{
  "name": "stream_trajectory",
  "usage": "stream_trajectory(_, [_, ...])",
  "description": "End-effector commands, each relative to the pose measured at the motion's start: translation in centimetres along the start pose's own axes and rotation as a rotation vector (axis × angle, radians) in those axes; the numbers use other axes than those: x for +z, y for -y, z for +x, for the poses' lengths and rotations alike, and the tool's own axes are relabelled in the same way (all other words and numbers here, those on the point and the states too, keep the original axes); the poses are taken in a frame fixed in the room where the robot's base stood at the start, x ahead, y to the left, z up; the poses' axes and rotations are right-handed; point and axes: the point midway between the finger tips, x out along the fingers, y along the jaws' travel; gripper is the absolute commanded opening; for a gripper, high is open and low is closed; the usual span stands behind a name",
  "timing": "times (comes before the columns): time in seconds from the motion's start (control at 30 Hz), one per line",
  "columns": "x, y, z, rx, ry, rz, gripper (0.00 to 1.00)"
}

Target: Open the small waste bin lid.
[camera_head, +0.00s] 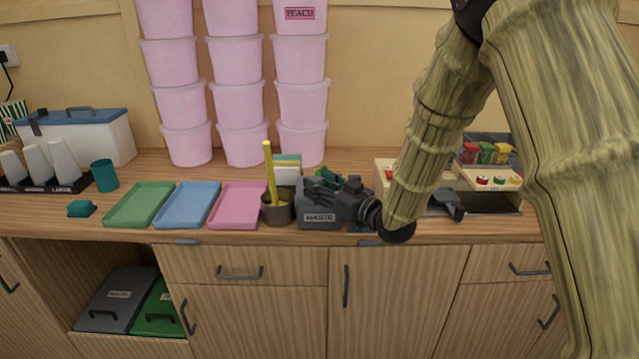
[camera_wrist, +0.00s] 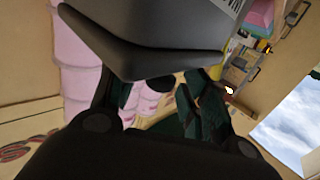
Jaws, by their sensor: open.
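The small waste bin (camera_head: 318,217) is dark grey, with a white "WASTE" label on its front, and stands near the counter's front edge. My gripper (camera_head: 322,186) is at the bin's top right, its fingers over the lid area and hiding much of it. In the wrist view, the dark grey bin body (camera_wrist: 180,22) fills the upper middle, with a projecting dark lip (camera_wrist: 125,55) close to my open gripper (camera_wrist: 150,100). I cannot tell whether the fingers touch the lid or how far it stands open.
A metal pot (camera_head: 278,212) with a yellow stick stands just left of the bin. Pink, blue and green trays (camera_head: 188,205) lie further left. Stacked pink tubs (camera_head: 242,105) stand behind. A wooden rack (camera_head: 470,178) with small jars is to the right.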

Motion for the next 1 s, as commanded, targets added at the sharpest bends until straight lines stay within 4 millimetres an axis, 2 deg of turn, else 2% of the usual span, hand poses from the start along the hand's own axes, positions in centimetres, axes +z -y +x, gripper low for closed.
stream_trajectory(0.37, [0.02,-0.02,0.54,0.001,-0.001,0.0,0.46])
stream_trajectory(0.47, [0.01,-0.02,0.53,0.001,-0.001,0.0,0.32])
stream_trajectory(0.63, [0.01,-0.02,0.52,0.001,-0.001,0.0,0.01])
stream_trajectory(1.0, [-0.42,-0.62,-0.01,0.01,0.012,0.013,0.0])
